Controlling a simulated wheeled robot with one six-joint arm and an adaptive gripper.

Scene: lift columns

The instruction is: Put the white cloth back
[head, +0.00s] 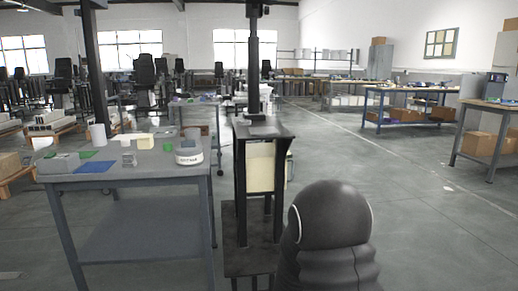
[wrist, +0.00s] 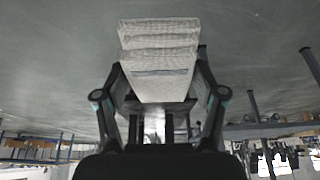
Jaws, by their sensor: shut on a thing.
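The white cloth (wrist: 160,58) is a folded, layered, pale stack in the wrist view. My gripper (wrist: 160,84) has one dark finger on each side of the cloth and is shut on it. The cloth sticks out beyond the fingertips, and its layered edge faces away from the palm. Grey floor shows around the cloth, and it touches no table or shelf that I can see. The gripper and the cloth do not show in the head view.
A grey worktable (head: 140,180) at left holds a blue sheet (head: 95,167), green pieces (head: 87,154), a white cylinder (head: 98,135) and a round white device (head: 189,157). A dark narrow stand (head: 240,180) is beside it. The floor at right is clear up to other workbenches (head: 408,91).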

